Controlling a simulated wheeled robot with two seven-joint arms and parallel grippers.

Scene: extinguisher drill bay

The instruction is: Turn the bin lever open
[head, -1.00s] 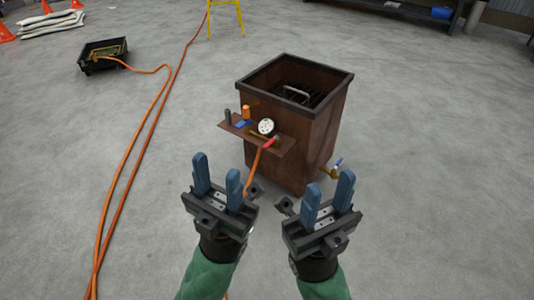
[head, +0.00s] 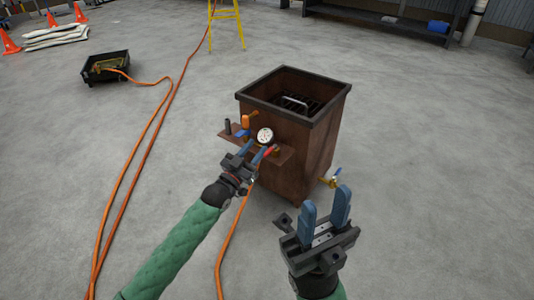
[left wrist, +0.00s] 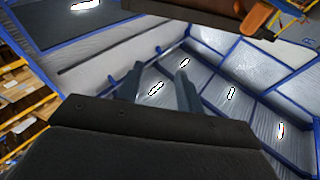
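The brown bin (head: 300,150) with a black rim stands at centre. A brass valve with a blue lever (head: 337,172) sticks out low on its right side; I cannot tell its setting. On its left side a small shelf (head: 284,158) carries a white gauge (head: 265,136), an orange handle (head: 249,120), a blue lever (head: 243,133) and a red lever (head: 271,150). My left gripper (head: 256,150) is open at the shelf's front, just below the gauge; contact is unclear. The wrist view shows its fingers (left wrist: 158,85) apart and empty. My right gripper (head: 326,198) is open and empty, in front of the brass valve.
An orange hose (head: 232,235) hangs from the shelf to the floor. Another orange hose (head: 130,170) runs along the left to a black tray (head: 106,68). A yellow stand (head: 226,25) and a dark bench (head: 380,22) are at the back. The floor on the right is clear.

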